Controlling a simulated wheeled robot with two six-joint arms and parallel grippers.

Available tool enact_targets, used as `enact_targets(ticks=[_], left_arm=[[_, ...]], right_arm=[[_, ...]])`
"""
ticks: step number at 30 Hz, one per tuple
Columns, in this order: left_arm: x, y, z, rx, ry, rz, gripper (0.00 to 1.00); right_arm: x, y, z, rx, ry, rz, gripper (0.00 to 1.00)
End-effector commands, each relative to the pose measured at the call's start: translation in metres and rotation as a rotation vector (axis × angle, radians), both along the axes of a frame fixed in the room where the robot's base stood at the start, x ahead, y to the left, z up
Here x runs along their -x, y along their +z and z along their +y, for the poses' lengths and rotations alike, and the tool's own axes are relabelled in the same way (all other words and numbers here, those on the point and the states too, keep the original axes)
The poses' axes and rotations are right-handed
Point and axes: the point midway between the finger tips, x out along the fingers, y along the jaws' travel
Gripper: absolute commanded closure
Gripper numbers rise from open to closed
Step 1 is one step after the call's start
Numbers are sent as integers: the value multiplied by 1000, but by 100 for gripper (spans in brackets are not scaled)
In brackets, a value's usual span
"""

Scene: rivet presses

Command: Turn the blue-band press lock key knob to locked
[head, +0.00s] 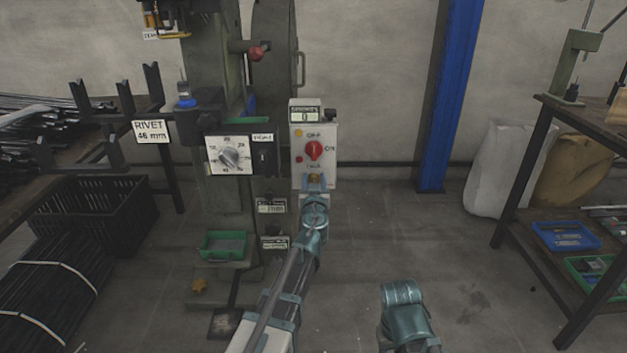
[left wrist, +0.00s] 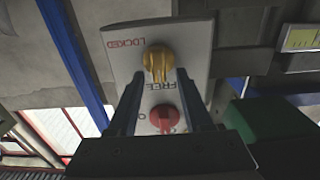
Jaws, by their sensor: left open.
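The press's control box (head: 328,136) is a pale panel with a red rotary switch (head: 314,150) and a yellow key knob (head: 314,178) below it. In the left wrist view the panel appears turned over. There the yellow knob (left wrist: 157,63) sits between the words LOCKED and FREE, its grip pointing toward FREE. The red switch (left wrist: 164,118) shows below it. My left gripper (head: 314,184) is open in front of the panel. In the left wrist view its fingertips (left wrist: 158,74) are on either side of the yellow knob; contact cannot be told.
The green press has a blue part (head: 185,103) and a white dial (head: 229,156) left of the box. A green tray (head: 224,246) is below. A black crate (head: 98,212) stands left, a blue post (head: 449,100) right. My right arm is low at front; floor right of the press is clear.

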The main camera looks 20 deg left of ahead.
Motion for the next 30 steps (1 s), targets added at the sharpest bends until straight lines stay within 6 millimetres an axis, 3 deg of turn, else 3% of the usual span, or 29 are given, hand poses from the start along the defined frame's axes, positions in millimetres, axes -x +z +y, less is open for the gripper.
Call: enact_targets(ticks=[1,9,22,30], left_arm=[[0,0,0,0,0,0,54],[0,0,0,0,0,0,100],[0,0,-1,-25,0,7,100],[-1,-1,-3,-179,0,51,100]], right_arm=[[0,0,0,0,0,0,50],[0,0,0,0,0,0,50],[0,0,0,0,0,0,50],[0,-1,0,0,0,0,50]])
